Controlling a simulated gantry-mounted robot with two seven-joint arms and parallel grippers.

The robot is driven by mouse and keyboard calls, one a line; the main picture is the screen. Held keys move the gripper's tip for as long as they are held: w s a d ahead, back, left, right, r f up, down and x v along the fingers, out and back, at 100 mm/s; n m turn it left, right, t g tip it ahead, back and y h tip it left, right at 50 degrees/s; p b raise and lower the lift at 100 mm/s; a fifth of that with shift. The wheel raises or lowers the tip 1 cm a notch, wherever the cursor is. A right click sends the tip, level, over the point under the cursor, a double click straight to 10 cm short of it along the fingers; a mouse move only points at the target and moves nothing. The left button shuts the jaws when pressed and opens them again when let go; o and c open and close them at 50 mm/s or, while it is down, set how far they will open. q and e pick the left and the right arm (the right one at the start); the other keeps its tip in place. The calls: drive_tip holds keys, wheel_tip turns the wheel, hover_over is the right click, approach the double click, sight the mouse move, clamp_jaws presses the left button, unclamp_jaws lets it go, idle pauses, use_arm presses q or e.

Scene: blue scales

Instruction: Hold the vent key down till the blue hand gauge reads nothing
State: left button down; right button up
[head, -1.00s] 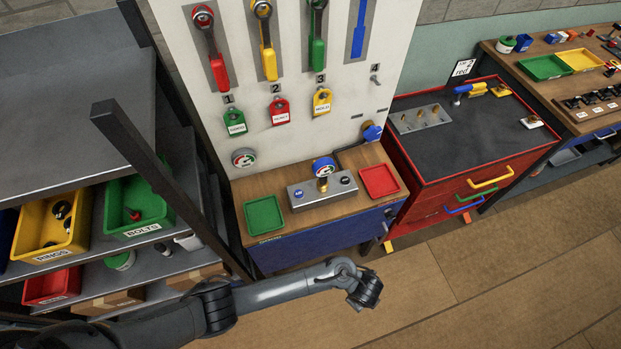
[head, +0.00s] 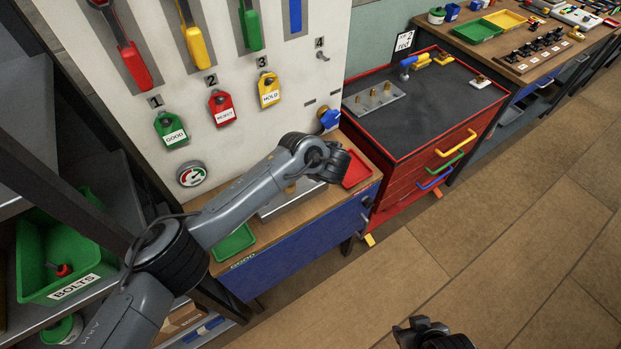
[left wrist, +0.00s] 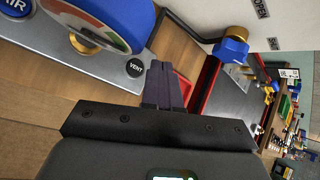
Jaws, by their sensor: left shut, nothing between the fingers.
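The blue gauge (left wrist: 138,22) is partly in view at the top left of the left wrist view, with a white, green and red dial face; its needle cannot be read. The black vent key (left wrist: 135,67), lettered VENT, is on the grey panel (left wrist: 98,66) beside the gauge. My left gripper (left wrist: 165,72) is shut and empty, its fingertips just right of the vent key in the picture, apart from it in the image; their height over it cannot be told. In the head view my left arm hides gauge, key and fingers.
A blue AIR button (left wrist: 16,8) is at the panel's far end. A blue valve knob (left wrist: 232,50) and pipe stand nearby. A red tray (head: 356,168) and green tray (head: 234,242) flank the panel on the bench. A red tool cabinet (head: 415,160) stands to the right.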

use_arm(q)
drive_tip(key=shift+w+r+t, duration=0.15)
drive_tip(key=shift+w+r, duration=0.25)
drive_tip(key=shift+r, duration=0.3)
drive_tip(key=shift+w+r+t, duration=0.15)
drive_tip(key=shift+w+r, duration=0.2)
drive_tip(key=shift+r, duration=0.3)
drive_tip(key=shift+f+b, duration=0.2)
drive_tip(key=shift+b, duration=0.1)
wheel_tip(320, 180, down, 6)
drive_tip(key=b, duration=0.6)
drive_tip(key=shift+f, duration=0.25)
drive_tip(key=shift+f+b, duration=0.65)
drive_tip(key=shift+f, duration=0.4)
drive_tip(key=shift+f, duration=0.15)
drive_tip(key=shift+f, duration=0.3)
